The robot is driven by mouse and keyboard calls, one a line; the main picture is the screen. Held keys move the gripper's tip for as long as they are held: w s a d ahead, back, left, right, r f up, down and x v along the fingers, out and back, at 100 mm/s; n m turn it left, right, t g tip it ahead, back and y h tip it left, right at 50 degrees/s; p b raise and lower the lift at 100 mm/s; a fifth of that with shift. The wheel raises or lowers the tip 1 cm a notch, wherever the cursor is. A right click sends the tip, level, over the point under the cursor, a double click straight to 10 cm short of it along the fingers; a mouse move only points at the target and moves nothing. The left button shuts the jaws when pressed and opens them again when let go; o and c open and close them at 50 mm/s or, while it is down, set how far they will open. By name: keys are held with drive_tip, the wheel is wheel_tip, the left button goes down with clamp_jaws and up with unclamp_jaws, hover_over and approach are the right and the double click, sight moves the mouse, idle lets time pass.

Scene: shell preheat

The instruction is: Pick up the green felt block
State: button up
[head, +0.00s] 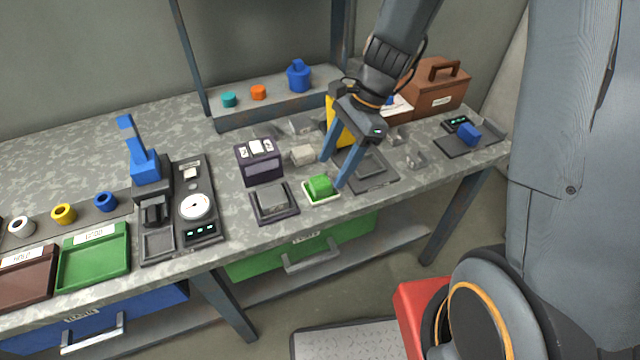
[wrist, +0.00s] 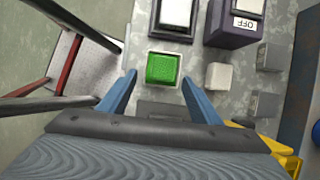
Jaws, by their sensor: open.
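The green felt block (head: 319,186) sits in a small pale tray (head: 324,200) near the front edge of the workbench in the head view. In the wrist view the green felt block (wrist: 162,68) lies ahead of and between my fingertips. My gripper (head: 332,172) is open and empty, its blue fingers pointing down close to the block. In the wrist view my gripper (wrist: 160,80) has its fingers spread wider than the block. The block appears apart from both fingers; the height gap cannot be told exactly.
A dark pad (head: 270,203) lies left of the block, with a dark switch box (head: 258,162) behind it. Another dark fixture (head: 372,170) lies to the right. A white block (head: 302,155) stands behind. The bench's front edge is close.

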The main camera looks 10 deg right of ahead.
sight(324, 180)
drive_tip(key=x, duration=0.4)
drive_tip(key=shift+w+a+f+p, duration=0.2)
drive_tip(key=shift+a+f+p, duration=0.05)
drive_tip(key=shift+f+p, duration=0.15)
drive_tip(key=shift+r, duration=0.1)
drive_tip(key=c, duration=1.1)
wheel_tip(324, 180, up, 10)
drive_tip(key=shift+b, duration=0.35)
